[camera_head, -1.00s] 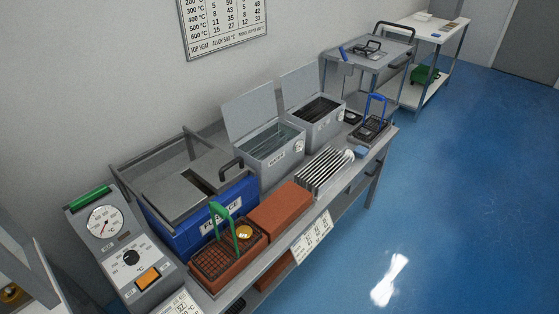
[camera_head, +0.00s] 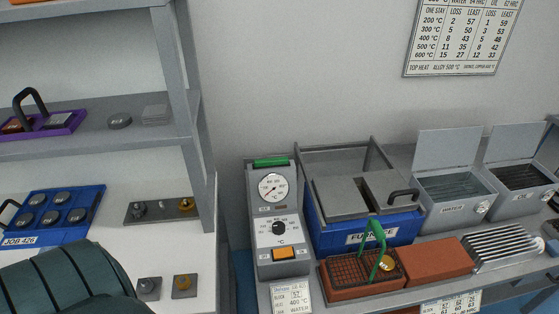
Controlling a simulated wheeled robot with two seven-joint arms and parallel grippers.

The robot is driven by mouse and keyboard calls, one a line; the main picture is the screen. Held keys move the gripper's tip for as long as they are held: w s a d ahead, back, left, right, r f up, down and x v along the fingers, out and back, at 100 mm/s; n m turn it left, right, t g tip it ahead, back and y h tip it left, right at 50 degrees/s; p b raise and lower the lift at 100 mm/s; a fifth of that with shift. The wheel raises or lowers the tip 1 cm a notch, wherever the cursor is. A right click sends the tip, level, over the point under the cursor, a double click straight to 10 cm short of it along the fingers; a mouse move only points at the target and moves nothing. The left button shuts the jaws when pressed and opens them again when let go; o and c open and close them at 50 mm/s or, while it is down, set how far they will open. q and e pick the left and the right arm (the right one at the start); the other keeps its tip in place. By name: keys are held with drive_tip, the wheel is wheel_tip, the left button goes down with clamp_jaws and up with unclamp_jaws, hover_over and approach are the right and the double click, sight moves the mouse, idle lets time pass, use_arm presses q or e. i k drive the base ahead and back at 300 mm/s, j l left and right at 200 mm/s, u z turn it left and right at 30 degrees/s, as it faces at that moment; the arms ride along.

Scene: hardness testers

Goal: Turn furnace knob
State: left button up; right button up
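The furnace control box (camera_head: 275,205) is a grey upright unit at the left end of the bench. Its black furnace knob (camera_head: 279,228) sits in a white dial below a round gauge (camera_head: 273,187) and above an orange switch (camera_head: 284,253). The blue furnace (camera_head: 320,232) with grey top plates stands just right of it. Neither of my grippers shows in the head view. A dark rounded part at the bottom left looks like one of my arm links.
A grey shelf unit (camera_head: 188,120) stands left of the control box, holding a purple tray (camera_head: 72,127) and a blue job tray (camera_head: 85,203). A brick with a green-handled basket (camera_head: 350,291) lies before the furnace. Water (camera_head: 425,209) and oil tanks stand right.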

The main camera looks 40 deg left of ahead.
sight(278, 228)
drive_tip(key=u, duration=1.2)
